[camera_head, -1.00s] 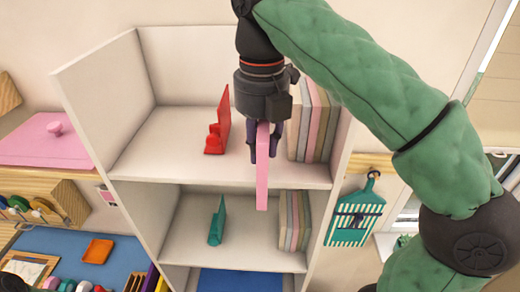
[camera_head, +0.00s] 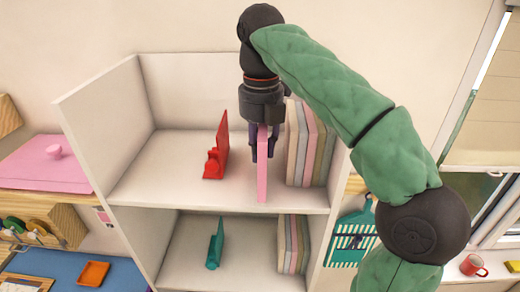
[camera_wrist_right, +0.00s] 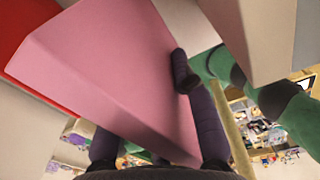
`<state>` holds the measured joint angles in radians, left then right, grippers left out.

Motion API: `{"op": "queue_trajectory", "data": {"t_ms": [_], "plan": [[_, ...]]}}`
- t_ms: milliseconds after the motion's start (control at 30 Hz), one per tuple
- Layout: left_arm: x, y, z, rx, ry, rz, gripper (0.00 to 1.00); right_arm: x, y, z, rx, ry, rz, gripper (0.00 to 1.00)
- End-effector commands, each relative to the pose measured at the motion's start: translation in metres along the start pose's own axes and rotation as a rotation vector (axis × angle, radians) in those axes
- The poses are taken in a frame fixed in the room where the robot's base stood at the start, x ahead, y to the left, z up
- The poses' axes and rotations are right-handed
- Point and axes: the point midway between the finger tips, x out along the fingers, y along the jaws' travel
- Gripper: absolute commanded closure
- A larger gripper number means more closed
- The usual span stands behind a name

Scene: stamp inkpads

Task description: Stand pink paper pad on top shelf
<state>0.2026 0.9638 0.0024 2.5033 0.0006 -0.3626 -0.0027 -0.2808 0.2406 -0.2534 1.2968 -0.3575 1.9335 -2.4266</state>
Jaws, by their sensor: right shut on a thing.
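The pink paper pad (camera_head: 262,178) is upright, edge towards me, at the top shelf (camera_head: 150,172) in the head view. Its lower end is close to the shelf's front edge; I cannot tell whether it touches the board. My right gripper (camera_head: 265,150) is shut on the pad's upper part, coming from above. In the right wrist view the pad (camera_wrist_right: 110,65) fills much of the picture between the dark fingers (camera_wrist_right: 150,105). The pad stands between a red bookend (camera_head: 217,150) on its left and a row of upright pads (camera_head: 307,145) on its right. My left gripper is not in view.
A lower shelf (camera_head: 185,255) holds a green bookend (camera_head: 215,247) and more upright pads (camera_head: 292,243). The shelf's side walls (camera_head: 85,120) bound the space. The top shelf is bare left of the red bookend. A teal dustpan-like item (camera_head: 352,238) hangs at right.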

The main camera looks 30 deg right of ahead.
Motion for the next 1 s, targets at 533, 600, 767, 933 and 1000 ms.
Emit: {"op": "queue_trajectory", "data": {"t_ms": [533,600,767,933,1000], "plan": [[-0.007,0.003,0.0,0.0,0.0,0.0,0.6,0.008,0.0,0.046,0.002,-0.001,0.001,1.0],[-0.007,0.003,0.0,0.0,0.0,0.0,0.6,0.01,0.0,0.052,0.002,-0.001,0.0,1.0],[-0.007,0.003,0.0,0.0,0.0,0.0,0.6,0.013,0.0,0.064,0.002,-0.001,0.001,1.0],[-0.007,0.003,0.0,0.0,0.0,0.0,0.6,0.016,0.0,0.072,0.001,-0.001,0.0,1.0],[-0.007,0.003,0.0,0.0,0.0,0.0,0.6,0.016,0.0,0.074,0.001,-0.001,0.0,1.0]]}}
